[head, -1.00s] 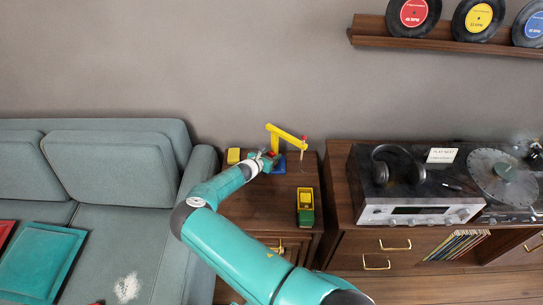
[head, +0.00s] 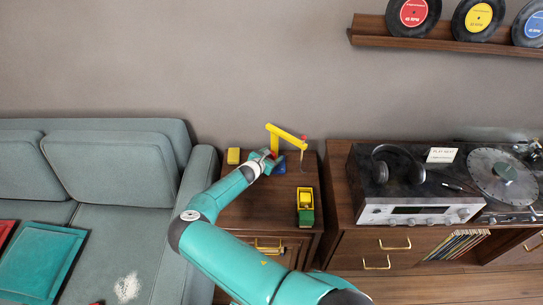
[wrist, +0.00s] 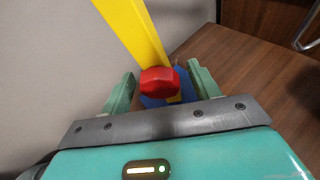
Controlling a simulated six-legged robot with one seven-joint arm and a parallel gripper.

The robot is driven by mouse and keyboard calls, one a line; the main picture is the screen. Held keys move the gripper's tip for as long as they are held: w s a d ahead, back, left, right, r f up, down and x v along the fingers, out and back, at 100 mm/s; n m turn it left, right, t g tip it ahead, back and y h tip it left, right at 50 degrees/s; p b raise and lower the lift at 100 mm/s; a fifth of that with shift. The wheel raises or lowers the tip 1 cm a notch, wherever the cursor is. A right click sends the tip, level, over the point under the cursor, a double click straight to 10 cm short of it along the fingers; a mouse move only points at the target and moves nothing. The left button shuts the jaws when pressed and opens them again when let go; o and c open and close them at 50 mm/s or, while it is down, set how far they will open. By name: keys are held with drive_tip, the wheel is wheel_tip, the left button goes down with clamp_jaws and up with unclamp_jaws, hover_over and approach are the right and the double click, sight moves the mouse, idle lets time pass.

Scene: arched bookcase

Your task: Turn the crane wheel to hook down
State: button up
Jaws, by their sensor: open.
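The toy crane (head: 285,131) stands on the small wooden cabinet, with a yellow mast and boom and a blue base. Its hook (head: 302,160) hangs below the boom tip on the right; a metal curve, probably this hook, shows at the upper right in the wrist view (wrist: 305,36). The red crane wheel (wrist: 159,82) is on the lower mast. My gripper (wrist: 161,74) is open, with one green finger on each side of the wheel. Whether the fingers touch it I cannot tell. In the head view, my gripper (head: 272,159) partly hides the wheel and base.
A yellow block (head: 233,156) lies left of the crane. A green and yellow toy truck (head: 305,207) stands to the front right. The cabinet top (head: 255,207) is clear in front. The sofa (head: 110,165) is left, the record console (head: 415,200) right, the wall behind.

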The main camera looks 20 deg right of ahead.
drive_tip(key=v, duration=1.3)
drive_tip(key=shift+s+a+r, duration=0.2)
drive_tip(key=shift+s+a, duration=0.05)
drive_tip(key=f+n+h, duration=0.1)
drive_tip(key=a+f+t+h, duration=0.1)
drive_tip(key=a+f+n+h, duration=0.1)
drive_tip(key=f, duration=0.1)
drive_tip(key=shift+s+a+f+n, duration=0.1)
drive_tip(key=shift+s+a+n, duration=0.1)
drive_tip(key=shift+n, duration=0.1)
drive_tip(key=shift+s+a+f+t+h, duration=0.1)
drive_tip(key=shift+s+f+t+h, duration=0.05)
drive_tip(key=shift+f+t+h, duration=0.2)
drive_tip(key=x, duration=1.3)
drive_tip(key=shift+w+d+r, duration=0.1)
drive_tip(key=shift+w+d, duration=0.1)
drive_tip(key=shift+d, duration=0.1)
drive_tip(key=shift+c, duration=0.3)
